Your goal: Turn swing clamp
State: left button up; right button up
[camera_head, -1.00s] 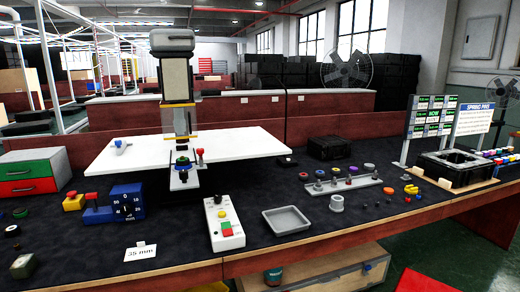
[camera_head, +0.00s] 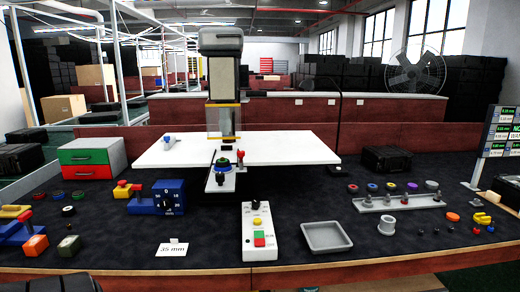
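A press-like machine (camera_head: 221,70) stands at the middle of the table with its head over a white board (camera_head: 290,146). Under the head is a grey fixture plate (camera_head: 221,183) with a round blue and green part (camera_head: 222,166) on it. A small red-topped post (camera_head: 240,156) stands at the right of that part and looks like the swing clamp; its exact shape is too small to tell. A small blue and grey piece (camera_head: 169,140) sits at the board's left end. Neither of my grippers is in view.
A control box (camera_head: 259,232) and an empty grey tray (camera_head: 326,237) stand in front. A blue dial block (camera_head: 168,197) and red-green drawers (camera_head: 92,157) are at left. A peg rack (camera_head: 400,202), loose rings and a black case (camera_head: 386,159) are at right.

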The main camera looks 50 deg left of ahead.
aim_at(240, 154)
jog(key=i, duration=1)
jog(key=u, duration=0.35)
